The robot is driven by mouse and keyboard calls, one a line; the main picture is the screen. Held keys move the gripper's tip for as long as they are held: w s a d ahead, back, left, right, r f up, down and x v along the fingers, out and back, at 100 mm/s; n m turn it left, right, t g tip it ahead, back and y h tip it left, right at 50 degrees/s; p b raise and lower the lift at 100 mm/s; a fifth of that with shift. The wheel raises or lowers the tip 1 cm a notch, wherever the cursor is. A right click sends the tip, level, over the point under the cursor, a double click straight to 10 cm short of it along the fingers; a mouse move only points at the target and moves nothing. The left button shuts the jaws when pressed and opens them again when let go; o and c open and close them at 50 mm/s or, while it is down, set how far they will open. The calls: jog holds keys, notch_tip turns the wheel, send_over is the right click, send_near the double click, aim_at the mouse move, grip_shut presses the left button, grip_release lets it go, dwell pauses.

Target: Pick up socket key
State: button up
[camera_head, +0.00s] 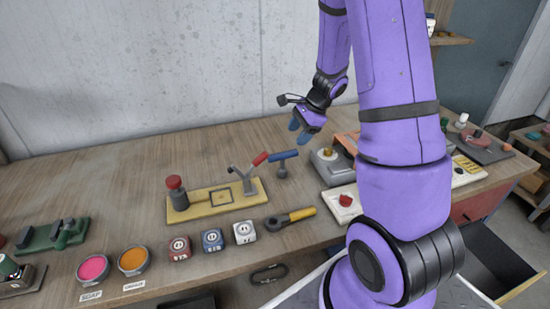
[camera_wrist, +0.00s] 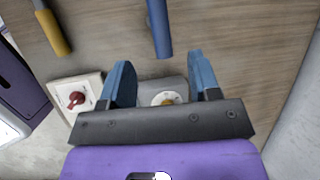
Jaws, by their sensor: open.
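The likely socket key (camera_head: 282,163) is a T-shaped tool with a blue crossbar on a dark stem, standing upright on the wooden bench. In the wrist view its blue bar (camera_wrist: 159,28) lies ahead of the fingers, roughly between their lines and apart from them. My gripper (camera_head: 300,131) is open and empty, with blue fingers, above and behind the key in the head view. In the wrist view my gripper (camera_wrist: 160,85) shows both fingers spread.
A yellow board (camera_head: 216,198) with a red-handled lever is left of the key. A yellow-handled wrench (camera_head: 290,219) lies in front. A grey box (camera_head: 330,167) with a yellow knob and a white box (camera_head: 345,204) with a red knob stand to the right.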

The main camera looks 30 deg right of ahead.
aim_at(283, 155)
jog(key=x, duration=1)
jog(key=shift+w+a, duration=0.1)
grip_shut()
